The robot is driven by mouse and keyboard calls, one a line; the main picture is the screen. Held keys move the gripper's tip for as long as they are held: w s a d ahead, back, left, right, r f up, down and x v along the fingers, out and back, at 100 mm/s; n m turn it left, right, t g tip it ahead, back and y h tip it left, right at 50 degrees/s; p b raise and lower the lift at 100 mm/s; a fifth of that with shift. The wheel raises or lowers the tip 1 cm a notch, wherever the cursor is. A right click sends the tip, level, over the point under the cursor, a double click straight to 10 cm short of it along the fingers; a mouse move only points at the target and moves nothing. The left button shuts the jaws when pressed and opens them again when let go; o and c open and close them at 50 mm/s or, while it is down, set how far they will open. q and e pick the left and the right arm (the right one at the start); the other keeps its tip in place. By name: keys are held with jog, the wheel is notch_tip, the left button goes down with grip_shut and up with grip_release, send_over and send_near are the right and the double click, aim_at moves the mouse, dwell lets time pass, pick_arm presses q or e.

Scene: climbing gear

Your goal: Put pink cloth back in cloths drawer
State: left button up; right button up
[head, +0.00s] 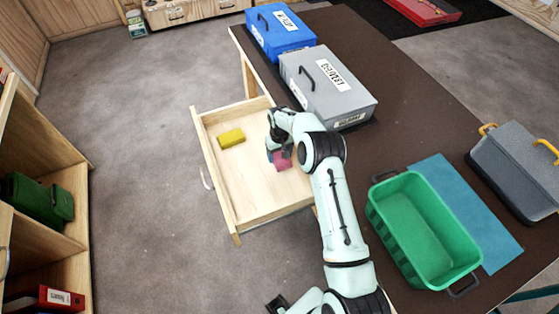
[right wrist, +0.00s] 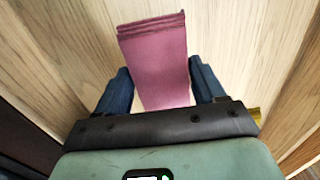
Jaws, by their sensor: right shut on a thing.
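The pink cloth (head: 283,164) is a folded block inside the open, pale wooden drawer (head: 236,188), towards its right side. In the right wrist view the cloth (right wrist: 156,52) lies between the two dark blue fingers. My right gripper (head: 279,156) is shut on it, low over the drawer floor; whether the cloth touches the floor I cannot tell. My right arm hides part of the cloth and the drawer's right edge. A dark and pale green part of mine (head: 277,303) shows at the bottom edge, likely the left gripper; its jaws are unclear.
A yellow cloth (head: 231,138) lies in the drawer's upper left. The dark table (head: 395,119) holds a blue case (head: 280,29), a grey case (head: 326,88), a green bin (head: 412,229) and a grey toolbox (head: 516,165). Wooden shelves (head: 66,245) stand left, with clear floor between.

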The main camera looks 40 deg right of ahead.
aim_at(279, 161)
jog(key=shift+f, duration=2.25)
jog(key=shift+f, duration=0.2)
jog(key=o, duration=0.7)
notch_tip(279, 161, up, 12)
jog(key=shift+r, duration=0.25)
